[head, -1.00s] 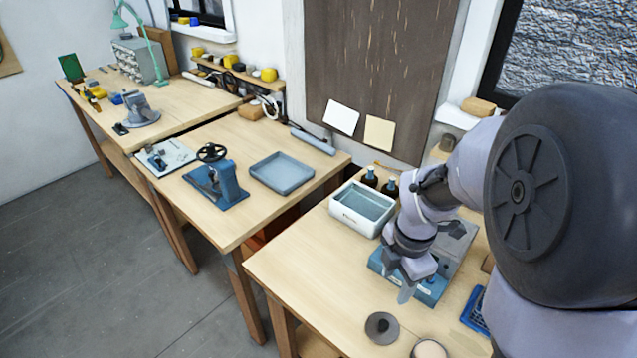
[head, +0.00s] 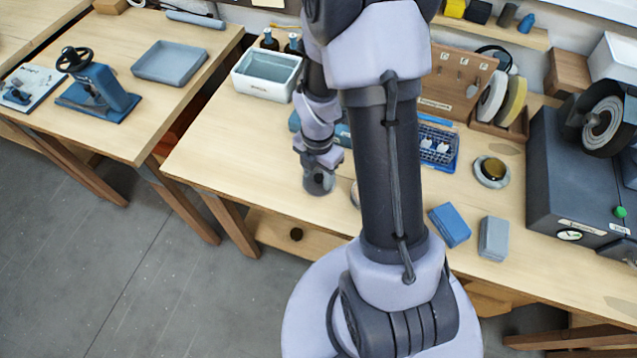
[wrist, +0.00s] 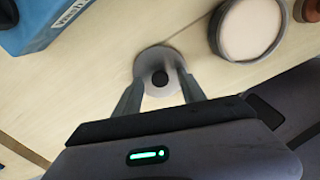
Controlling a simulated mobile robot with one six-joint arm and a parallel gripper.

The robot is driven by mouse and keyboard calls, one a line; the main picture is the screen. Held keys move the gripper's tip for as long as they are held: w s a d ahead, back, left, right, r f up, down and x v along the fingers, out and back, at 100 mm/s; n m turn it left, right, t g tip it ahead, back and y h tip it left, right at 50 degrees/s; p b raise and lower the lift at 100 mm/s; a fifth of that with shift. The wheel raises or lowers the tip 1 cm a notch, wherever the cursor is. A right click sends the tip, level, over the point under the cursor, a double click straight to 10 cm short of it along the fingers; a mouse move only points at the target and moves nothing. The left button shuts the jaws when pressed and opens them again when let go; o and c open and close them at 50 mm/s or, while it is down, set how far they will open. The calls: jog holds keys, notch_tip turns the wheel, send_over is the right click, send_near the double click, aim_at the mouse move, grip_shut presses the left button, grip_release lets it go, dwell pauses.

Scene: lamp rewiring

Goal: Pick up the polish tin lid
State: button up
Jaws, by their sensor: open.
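The polish tin lid (wrist: 149,55) is a grey disc with a dark knob in its middle, lying flat on the bench. In the head view the lid (head: 316,188) is partly covered by my gripper. My gripper (wrist: 160,76) is open, with one finger to each side of the knob and no grip on it. In the head view my gripper (head: 321,168) points down at the lid. Whether the fingertips touch the lid cannot be told. A round tin with a pale filling (wrist: 248,30), apparently the polish tin, stands beside the lid.
A blue box marked "Wash" (wrist: 60,20) is at the wrist view's upper left. In the head view a white basin (head: 266,82) stands behind my gripper. Blue and grey blocks (head: 450,225) lie to the right. Bench space left of the lid is clear.

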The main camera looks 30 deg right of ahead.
jog(key=shift+r, duration=0.1)
grip_shut()
